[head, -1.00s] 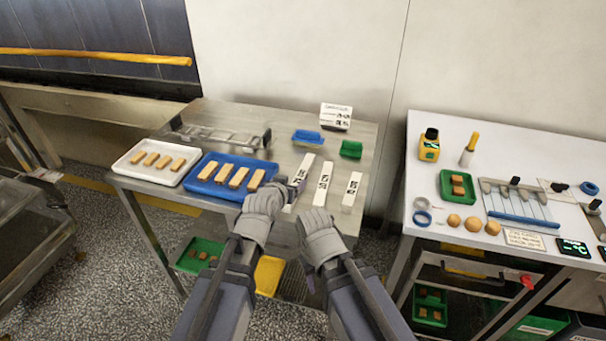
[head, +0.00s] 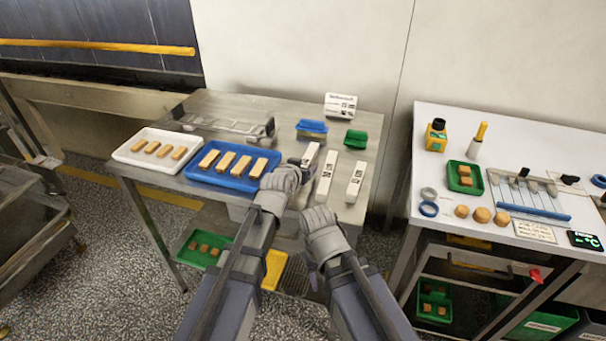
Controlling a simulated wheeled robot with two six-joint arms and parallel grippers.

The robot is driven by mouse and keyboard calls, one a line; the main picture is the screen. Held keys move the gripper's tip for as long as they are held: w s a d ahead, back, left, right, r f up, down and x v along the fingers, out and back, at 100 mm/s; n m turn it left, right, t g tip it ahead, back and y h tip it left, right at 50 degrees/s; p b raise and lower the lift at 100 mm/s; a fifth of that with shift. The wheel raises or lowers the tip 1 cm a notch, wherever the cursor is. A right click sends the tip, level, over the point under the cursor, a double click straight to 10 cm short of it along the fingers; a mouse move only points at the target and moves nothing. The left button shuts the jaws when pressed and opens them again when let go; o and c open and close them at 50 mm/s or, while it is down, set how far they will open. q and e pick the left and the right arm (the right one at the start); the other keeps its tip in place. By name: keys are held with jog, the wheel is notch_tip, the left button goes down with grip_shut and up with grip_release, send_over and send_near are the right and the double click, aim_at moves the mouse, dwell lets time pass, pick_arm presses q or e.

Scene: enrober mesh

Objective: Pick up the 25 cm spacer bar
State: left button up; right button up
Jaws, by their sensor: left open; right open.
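Three white spacer bars with black markings lie side by side on the steel table: a left bar (head: 311,154), a middle bar (head: 327,178) and a right bar (head: 355,182). Their markings are too small to read, so I cannot tell which is 25 cm. My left gripper (head: 299,164) is open at the left bar, and hides its near part. I cannot tell whether it touches the bar. My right gripper (head: 311,268) is open and empty, low in front of the table's near edge.
A blue tray (head: 228,186) and a white tray (head: 117,154) of bars stand left of my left gripper. A wire rack (head: 225,127), a blue tub (head: 311,127), a green tub (head: 356,137) and a sign card (head: 341,104) are behind. A second table (head: 470,120) stands right.

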pick_arm(q)
jog(key=shift+w+d, duration=0.1)
jog(key=shift+w, duration=0.1)
jog(key=shift+f, duration=0.1)
grip_shut()
dwell(0.4)
